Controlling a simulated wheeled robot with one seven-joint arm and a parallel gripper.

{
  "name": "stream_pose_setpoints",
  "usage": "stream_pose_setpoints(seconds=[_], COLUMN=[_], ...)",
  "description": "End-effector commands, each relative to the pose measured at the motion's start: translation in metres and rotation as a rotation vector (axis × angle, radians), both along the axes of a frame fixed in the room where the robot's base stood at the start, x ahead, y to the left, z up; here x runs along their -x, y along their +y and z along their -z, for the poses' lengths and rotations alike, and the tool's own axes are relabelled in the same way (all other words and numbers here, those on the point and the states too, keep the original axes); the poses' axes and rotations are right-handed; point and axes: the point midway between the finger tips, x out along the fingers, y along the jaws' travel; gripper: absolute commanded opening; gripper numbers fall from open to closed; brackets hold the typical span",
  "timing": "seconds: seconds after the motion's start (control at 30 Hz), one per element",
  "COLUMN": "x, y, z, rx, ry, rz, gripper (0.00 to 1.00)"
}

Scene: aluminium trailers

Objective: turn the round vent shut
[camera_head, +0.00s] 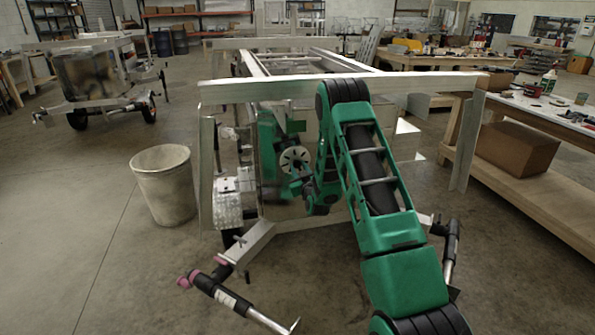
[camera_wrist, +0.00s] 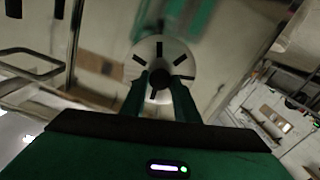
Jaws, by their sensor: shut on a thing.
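The round vent (camera_head: 288,155) is a pale disc with dark radial slots, below the trailer's front crossbar in the head view. It also shows in the wrist view (camera_wrist: 147,61), with a dark round knob (camera_wrist: 158,77) at its middle. My gripper (camera_head: 297,168) is at the vent, and its two green fingers (camera_wrist: 160,88) reach to the knob from both sides in the wrist view. The fingers are shut on the knob. The lower part of the disc is partly hidden by the fingers. How far the slots are open I cannot tell.
A pale bin (camera_head: 164,186) stands at left. A workbench (camera_head: 540,195) with a brown box (camera_head: 515,147) is at right. The floor at front left is clear.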

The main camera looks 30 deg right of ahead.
Motion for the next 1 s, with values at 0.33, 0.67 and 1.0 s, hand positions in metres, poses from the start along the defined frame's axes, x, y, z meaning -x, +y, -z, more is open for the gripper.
stream_pose_setpoints(seconds=[0.33, 0.67, 1.0], x=[0.0002, 0.0001, 0.0007], y=[0.0012, 0.0017, 0.0012], z=[0.0016, 0.0018, 0.0008], rx=[-0.263, -0.268, -0.265], ry=[-0.073, -0.073, -0.074], rz=[-0.001, -0.002, -0.001], gripper=[0.06, 0.40, 0.47])
